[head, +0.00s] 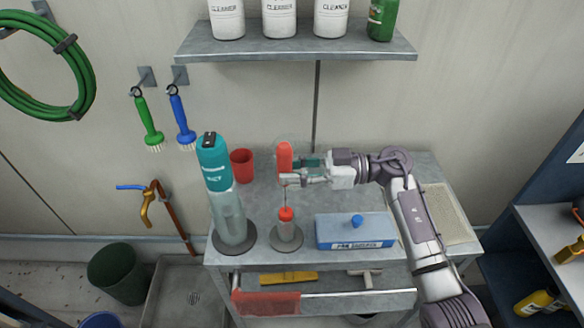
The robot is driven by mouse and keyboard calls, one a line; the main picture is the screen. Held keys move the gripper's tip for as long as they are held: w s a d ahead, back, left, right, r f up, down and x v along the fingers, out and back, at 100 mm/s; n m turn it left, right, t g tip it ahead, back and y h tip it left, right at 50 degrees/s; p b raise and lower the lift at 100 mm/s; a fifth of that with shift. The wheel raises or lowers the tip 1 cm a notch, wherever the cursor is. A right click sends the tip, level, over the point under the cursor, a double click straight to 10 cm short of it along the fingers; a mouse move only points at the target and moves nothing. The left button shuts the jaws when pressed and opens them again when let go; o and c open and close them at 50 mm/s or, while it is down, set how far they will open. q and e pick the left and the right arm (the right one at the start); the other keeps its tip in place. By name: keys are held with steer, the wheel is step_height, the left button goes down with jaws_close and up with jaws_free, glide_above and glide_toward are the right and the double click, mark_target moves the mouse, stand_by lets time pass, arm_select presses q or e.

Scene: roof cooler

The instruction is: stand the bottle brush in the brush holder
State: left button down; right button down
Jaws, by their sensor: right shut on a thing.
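The bottle brush (285,157) is upright, its red handle at the top and a thin stem running down. My right gripper (288,178) comes in from the right and is shut on the brush near the lower end of the handle. The brush holder (287,234) is a pale cup on a round grey base on the table, directly under the brush. A red part sits at the holder's mouth, where the stem ends; I cannot tell how deep the brush reaches inside. My left gripper is not in view.
On the metal table (325,196) a tall teal-topped bottle (224,195) stands left of the holder. A red cup (242,165) stands behind, and a blue box (355,230) lies close on the right. A shelf (300,48) with bottles hangs above.

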steer(key=shift+f, duration=0.3)
steer(key=c, duration=0.8)
jaws_free()
steer(key=d, duration=1.2)
steer(key=shift+r, duration=0.15)
